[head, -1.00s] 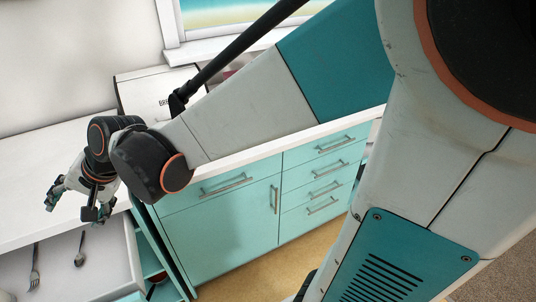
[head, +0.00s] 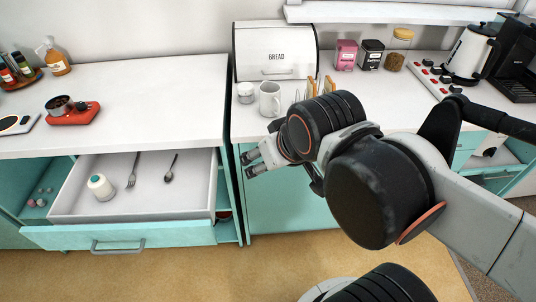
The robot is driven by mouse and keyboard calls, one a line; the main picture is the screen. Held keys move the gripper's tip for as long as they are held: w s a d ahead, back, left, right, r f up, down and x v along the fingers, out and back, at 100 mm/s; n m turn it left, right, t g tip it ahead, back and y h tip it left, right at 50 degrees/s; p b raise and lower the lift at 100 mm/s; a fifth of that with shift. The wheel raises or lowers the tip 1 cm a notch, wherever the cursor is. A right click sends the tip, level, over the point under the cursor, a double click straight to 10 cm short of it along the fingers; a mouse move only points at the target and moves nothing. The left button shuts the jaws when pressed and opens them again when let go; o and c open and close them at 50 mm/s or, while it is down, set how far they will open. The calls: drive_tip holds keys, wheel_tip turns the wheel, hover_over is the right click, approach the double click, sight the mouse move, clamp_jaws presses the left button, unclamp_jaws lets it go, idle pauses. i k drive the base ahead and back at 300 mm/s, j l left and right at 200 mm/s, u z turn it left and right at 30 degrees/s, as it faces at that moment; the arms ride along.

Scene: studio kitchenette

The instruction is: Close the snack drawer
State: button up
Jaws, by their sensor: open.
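A wide drawer (head: 120,236) with a turquoise front and grey bar handle (head: 117,247) stands pulled out at the left in the head view. It holds a fork (head: 132,170), a spoon (head: 171,168) and a white-and-green container (head: 100,187). I see no label saying whether it is the snack drawer. Another drawer-like opening (head: 497,158) shows at the far right, partly behind my arm. My gripper (head: 247,163) is open and empty, to the right of the wide drawer and apart from its handle. My arm hides part of the right-hand cabinets.
A white mug (head: 269,99), toast rack (head: 318,90) and bread box (head: 276,52) stand on the right counter near my arm. A red kitchen scale (head: 73,115) sits on the left counter (head: 150,95). Clear floor (head: 200,270) lies before the drawer.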

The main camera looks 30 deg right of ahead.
sight(155, 212)
drive_tip(key=j+u, duration=0.2)
drive_tip(key=u, duration=1.05)
drive_tip(key=j+z, duration=0.2)
drive_tip(key=j, duration=0.4)
